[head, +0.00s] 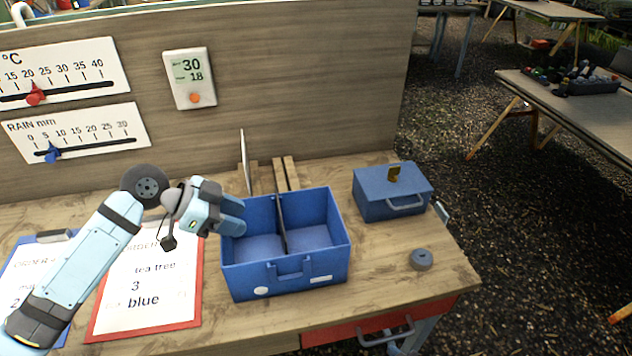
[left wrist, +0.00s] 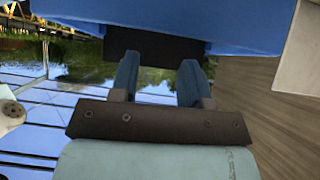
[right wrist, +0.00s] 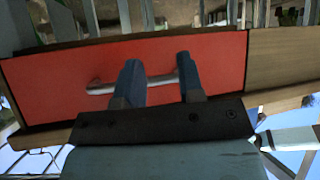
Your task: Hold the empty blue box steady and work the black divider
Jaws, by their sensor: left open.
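The open blue box (head: 285,275) stands on the wooden bench in the head view, and its visible floor is bare. The black divider (head: 282,224) stands upright inside it, parting it into left and right compartments. My left gripper (head: 236,215) is open at the box's left wall; whether it touches the wall is unclear. In the left wrist view, its fingers (left wrist: 160,82) are apart with nothing between them, and a blue wall of the box (left wrist: 190,22) lies beyond. My right gripper (right wrist: 158,80) is open and empty in the right wrist view, in front of a red drawer (right wrist: 215,62).
A lidded blue box (head: 375,208) and a small grey round piece (head: 421,259) are right of the open box. A red clipboard (head: 193,315) with an order sheet lies left. A wooden panel (head: 300,90) with gauges stands behind. Bare bench shows at front right.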

